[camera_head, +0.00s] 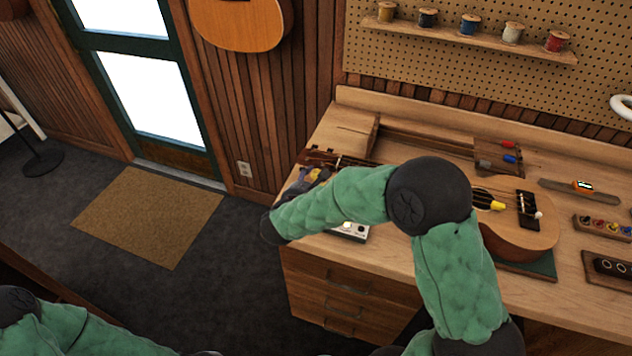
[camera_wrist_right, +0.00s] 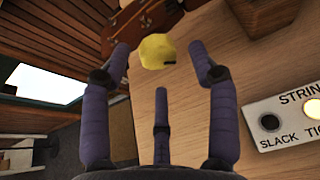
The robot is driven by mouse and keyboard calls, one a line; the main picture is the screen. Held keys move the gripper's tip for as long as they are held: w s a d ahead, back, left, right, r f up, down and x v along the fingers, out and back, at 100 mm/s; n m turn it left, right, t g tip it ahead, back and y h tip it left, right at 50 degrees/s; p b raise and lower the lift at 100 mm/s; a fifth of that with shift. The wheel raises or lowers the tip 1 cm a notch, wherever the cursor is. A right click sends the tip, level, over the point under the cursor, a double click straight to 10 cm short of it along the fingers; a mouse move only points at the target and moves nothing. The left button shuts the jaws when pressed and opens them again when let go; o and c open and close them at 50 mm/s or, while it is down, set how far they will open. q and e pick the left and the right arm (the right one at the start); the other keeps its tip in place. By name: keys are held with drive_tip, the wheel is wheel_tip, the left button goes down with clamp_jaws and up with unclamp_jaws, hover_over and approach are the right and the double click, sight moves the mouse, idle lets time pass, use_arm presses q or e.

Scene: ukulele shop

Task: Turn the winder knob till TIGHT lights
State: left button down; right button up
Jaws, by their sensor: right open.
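The yellow winder knob (camera_wrist_right: 157,52) is by the brown headstock (camera_wrist_right: 142,22) at the bench's left end. My right gripper (camera_wrist_right: 159,60) is open, with purple fingers either side of the knob and a visible gap on both sides. In the head view my right gripper (camera_head: 314,178) is at the headstock, partly hidden by its arm. A white indicator box (camera_wrist_right: 290,120) has a dark lamp over SLACK and a bright, warm lamp over the partly cropped TIGHT label. The box also shows in the head view (camera_head: 350,231). My left gripper is out of view.
The ukulele body (camera_head: 520,240) lies on the wooden bench (camera_head: 420,262), its neck partly hidden behind my right arm. A tool rack (camera_head: 498,157) stands behind it. A small device with an orange screen (camera_head: 583,187) and a peg block (camera_head: 603,227) sit to the right.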

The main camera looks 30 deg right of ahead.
drive_tip(key=shift+x, duration=1.15)
drive_tip(key=c, duration=1.1)
drive_tip(key=shift+s+f+m+y+b, duration=0.1)
drive_tip(key=shift+f+m+y+b, duration=0.25)
drive_tip(key=shift+b, duration=0.9)
drive_tip(key=shift+r, duration=0.15)
drive_tip(key=o, duration=1)
drive_tip(key=shift+o, duration=0.5)
drive_tip(key=shift+r, duration=0.1)
